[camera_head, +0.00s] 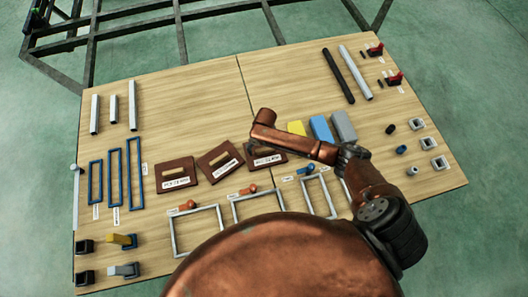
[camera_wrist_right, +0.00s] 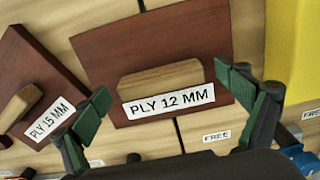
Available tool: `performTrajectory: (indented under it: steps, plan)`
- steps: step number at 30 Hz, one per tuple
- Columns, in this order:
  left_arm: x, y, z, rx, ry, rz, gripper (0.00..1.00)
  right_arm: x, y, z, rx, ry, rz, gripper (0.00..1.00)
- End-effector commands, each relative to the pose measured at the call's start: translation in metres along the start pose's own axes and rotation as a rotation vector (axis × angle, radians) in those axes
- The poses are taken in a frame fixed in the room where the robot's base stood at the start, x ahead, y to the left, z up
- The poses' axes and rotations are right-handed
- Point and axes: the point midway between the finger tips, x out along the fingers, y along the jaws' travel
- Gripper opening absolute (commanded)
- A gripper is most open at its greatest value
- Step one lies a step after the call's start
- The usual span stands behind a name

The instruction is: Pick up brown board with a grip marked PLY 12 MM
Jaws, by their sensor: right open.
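The brown board marked PLY 12 MM (camera_wrist_right: 160,50) lies flat on the table in the right wrist view. Its pale wooden grip (camera_wrist_right: 160,80) runs across it, just above the white label. It also shows in the head view (camera_head: 268,160), partly hidden by my right arm. My right gripper (camera_wrist_right: 168,92) is open, with one green-padded finger on each side of the wooden grip. Nothing is between the fingers but the view of the grip and label; I cannot tell the remaining height. My left gripper is not in view.
A brown board marked PLY 15 MM (camera_wrist_right: 30,90) lies close on the left, and another brown board (camera_head: 176,175) lies beyond it. A yellow block (camera_head: 297,128) stands close on the right. Grey frames (camera_head: 197,208) lie nearer. The table's middle back is clear.

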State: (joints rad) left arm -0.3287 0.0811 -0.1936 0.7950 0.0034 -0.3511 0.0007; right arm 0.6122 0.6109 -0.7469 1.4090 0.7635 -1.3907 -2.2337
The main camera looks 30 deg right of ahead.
Motion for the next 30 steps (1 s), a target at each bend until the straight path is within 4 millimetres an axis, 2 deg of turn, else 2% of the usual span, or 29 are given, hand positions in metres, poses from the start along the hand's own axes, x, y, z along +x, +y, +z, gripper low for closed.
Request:
performTrajectory:
  steps: [9,30]
  plan:
    - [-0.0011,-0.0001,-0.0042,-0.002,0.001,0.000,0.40,0.0022,-0.0002,0.0007,0.000,-0.002,0.000,0.92]
    - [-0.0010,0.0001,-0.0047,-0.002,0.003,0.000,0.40,0.0022,-0.0005,0.0007,0.001,-0.002,-0.001,0.44]
